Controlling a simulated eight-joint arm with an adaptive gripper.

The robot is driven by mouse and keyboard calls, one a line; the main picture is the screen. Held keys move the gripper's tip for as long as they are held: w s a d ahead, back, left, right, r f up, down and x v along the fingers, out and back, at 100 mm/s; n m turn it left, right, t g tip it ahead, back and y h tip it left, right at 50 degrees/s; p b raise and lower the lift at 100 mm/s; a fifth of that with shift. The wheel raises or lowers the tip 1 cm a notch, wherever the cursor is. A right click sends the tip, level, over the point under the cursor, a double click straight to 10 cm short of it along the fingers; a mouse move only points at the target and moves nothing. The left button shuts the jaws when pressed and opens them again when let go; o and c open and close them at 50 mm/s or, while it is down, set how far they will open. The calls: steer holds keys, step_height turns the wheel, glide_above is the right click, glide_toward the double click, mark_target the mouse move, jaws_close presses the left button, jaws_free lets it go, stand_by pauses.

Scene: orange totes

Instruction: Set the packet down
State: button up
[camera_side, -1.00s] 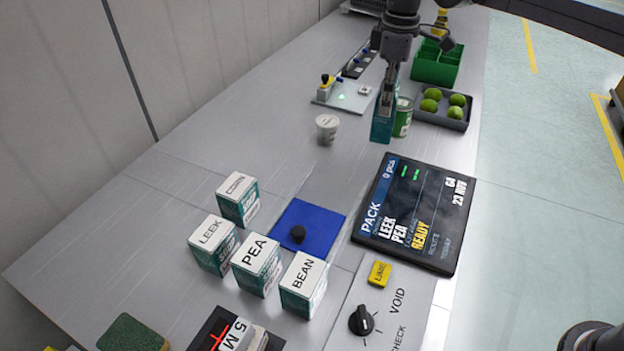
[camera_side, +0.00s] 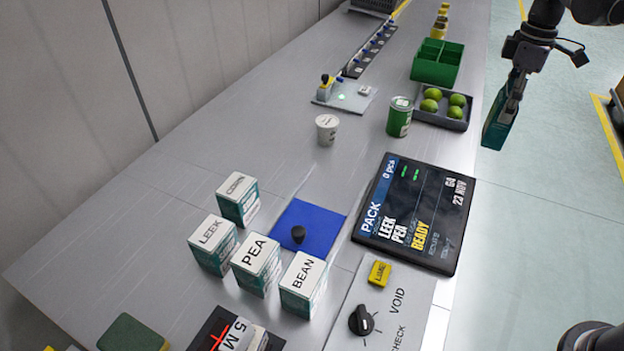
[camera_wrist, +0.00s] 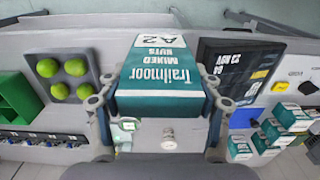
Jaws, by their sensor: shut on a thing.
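A teal and white packet (camera_side: 498,122) is held in my gripper (camera_side: 514,92) to the right of the table, beyond its right edge and over the floor in the side view. In the wrist view the packet (camera_wrist: 160,85) reads "Trailmoor Mixed Nuts A2" and sits between both fingers of my gripper (camera_wrist: 158,100). The gripper is shut on it. The packet is apart from everything else. Its underside is hidden in the wrist view.
On the table stand a green can (camera_side: 399,117), a tray of green fruit (camera_side: 466,122), a green bin (camera_side: 437,62), a white cup (camera_side: 327,129) and a dark display panel (camera_side: 415,213). Bare table lies left of the cup.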

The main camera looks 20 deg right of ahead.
steer(key=w+a+f, duration=0.5)
steer(key=a+f, duration=0.3)
steer(key=f, duration=0.2)
steer(key=shift+w+a, duration=0.35)
steer(key=shift+a, duration=0.05)
steer(key=shift+f, duration=0.2)
steer(key=o, duration=1.2)
steer(key=shift+o, duration=0.2)
steer(key=shift+r, duration=0.1)
